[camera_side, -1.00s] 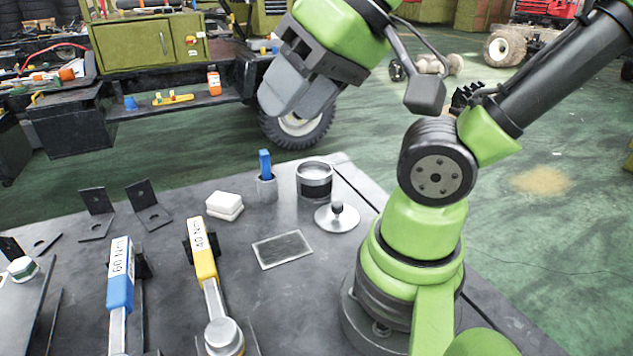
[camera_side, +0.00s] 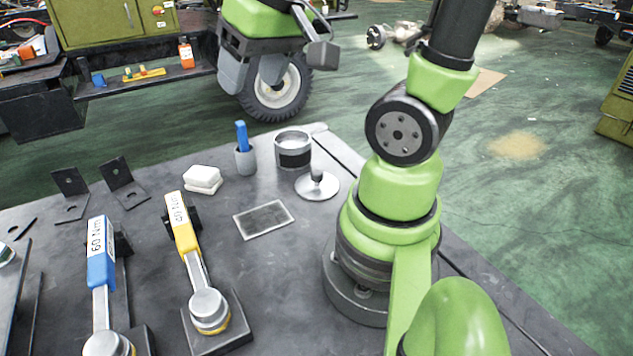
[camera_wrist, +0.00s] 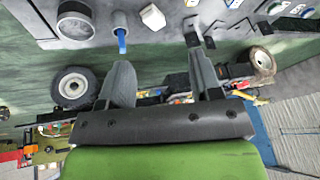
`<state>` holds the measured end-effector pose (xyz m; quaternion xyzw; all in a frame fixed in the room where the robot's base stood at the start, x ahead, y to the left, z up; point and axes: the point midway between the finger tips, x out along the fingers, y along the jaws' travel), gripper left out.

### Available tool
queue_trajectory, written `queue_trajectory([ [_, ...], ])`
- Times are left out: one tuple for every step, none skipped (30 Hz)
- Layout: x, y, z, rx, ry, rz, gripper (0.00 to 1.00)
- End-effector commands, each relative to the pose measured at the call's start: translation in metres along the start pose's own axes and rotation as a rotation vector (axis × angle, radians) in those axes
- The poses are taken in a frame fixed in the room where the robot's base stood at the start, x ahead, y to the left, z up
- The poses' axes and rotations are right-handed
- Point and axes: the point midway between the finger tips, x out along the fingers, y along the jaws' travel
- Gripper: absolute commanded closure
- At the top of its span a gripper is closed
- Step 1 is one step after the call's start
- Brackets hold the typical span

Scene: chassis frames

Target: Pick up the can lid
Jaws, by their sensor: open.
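The can lid (camera_side: 317,186) is a round silver disc with an upright knob. It lies on the dark table in front of the open can (camera_side: 293,152), a silver tin with a dark band. The can also shows at the upper left of the wrist view (camera_wrist: 75,24). I cannot make out the lid clearly in the wrist view. My gripper (camera_side: 252,82) is open and empty, high up and well away from the lid. Its two grey fingers are spread apart in the wrist view (camera_wrist: 157,62).
A grey cup (camera_side: 245,160) with a blue-handled item stands left of the can. The table's right edge is close to the lid.

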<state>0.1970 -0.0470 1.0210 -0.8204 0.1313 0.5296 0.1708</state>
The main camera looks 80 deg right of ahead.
Motion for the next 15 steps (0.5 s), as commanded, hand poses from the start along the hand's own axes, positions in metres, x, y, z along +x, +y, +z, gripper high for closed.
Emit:
queue_trajectory([
  [0.016, 0.018, -0.007, 0.021, -0.046, 0.044, 0.42],
  [0.025, 0.028, -0.01, 0.026, -0.068, 0.065, 0.42],
  [0.036, 0.042, -0.013, 0.03, -0.098, 0.09, 0.42],
  [0.045, 0.052, -0.015, 0.035, -0.121, 0.107, 0.42],
  [0.053, 0.064, -0.015, 0.04, -0.145, 0.122, 0.42],
  [0.065, 0.079, -0.015, 0.045, -0.178, 0.138, 0.42],
  [0.073, 0.09, -0.013, 0.05, -0.201, 0.148, 0.42],
  [0.082, 0.1, -0.011, 0.055, -0.225, 0.156, 0.42],
  [0.092, 0.114, -0.007, 0.06, -0.254, 0.163, 0.42],
  [0.099, 0.124, -0.004, 0.065, -0.275, 0.167, 0.42],
  [0.105, 0.133, 0.0, 0.067, -0.294, 0.169, 0.42],
  [0.113, 0.143, 0.005, 0.072, -0.317, 0.17, 0.42],
  [0.118, 0.149, 0.009, 0.074, -0.331, 0.169, 0.42],
  [0.123, 0.155, 0.013, 0.077, -0.345, 0.168, 0.42],
  [0.128, 0.162, 0.017, 0.079, -0.358, 0.167, 0.42],
])
